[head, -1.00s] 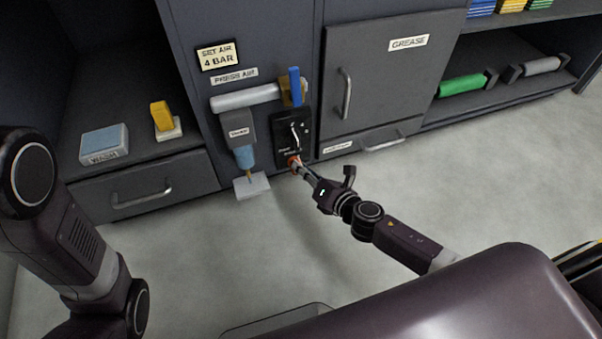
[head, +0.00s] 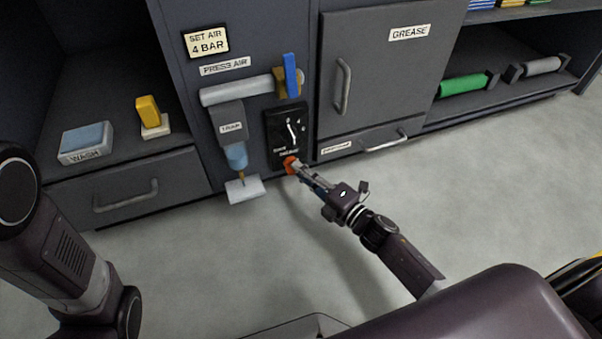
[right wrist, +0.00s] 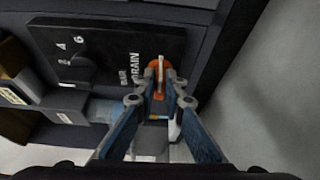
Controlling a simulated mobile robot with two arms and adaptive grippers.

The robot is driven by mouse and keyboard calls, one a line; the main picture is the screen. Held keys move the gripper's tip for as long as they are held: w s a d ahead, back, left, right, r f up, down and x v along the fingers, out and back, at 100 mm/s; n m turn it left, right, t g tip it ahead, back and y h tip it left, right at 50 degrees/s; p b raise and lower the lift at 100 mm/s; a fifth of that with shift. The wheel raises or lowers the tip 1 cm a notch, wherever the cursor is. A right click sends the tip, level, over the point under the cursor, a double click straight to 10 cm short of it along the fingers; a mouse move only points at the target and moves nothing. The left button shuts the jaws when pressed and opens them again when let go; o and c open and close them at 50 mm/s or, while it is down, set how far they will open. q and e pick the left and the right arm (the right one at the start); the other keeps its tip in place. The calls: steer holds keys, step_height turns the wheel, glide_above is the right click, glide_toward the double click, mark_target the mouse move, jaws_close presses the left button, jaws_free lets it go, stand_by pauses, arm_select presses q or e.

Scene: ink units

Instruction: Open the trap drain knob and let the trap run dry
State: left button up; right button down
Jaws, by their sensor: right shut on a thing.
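The orange drain knob (head: 290,164) sits at the lower edge of a black gauge panel (head: 272,130). In the right wrist view the knob (right wrist: 154,70) has a pale bar across it, beside the word DRAIN. My right gripper (head: 298,171) is shut on the knob; its fingertips (right wrist: 161,88) lie on either side of it. The trap (head: 230,129) hangs left of the panel, with a blue bowl (head: 236,157) and a thin brass-coloured outlet below. Its water level is too small to tell. My left arm shows at the left; its gripper is out of view.
A white tray (head: 245,191) lies below the trap's outlet. A blue lever (head: 290,75) stands on the grey air pipe (head: 238,92) above. The GREASE cabinet (head: 385,75) with its handle is to the right. Open floor lies in front of the cabinets.

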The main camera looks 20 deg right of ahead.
steer(key=shift+f+m, duration=0.1)
steer(key=shift+m, duration=0.3)
steer(key=c, duration=2)
jaws_free()
steer(key=v, duration=1.2)
steer(key=shift+f, duration=0.15)
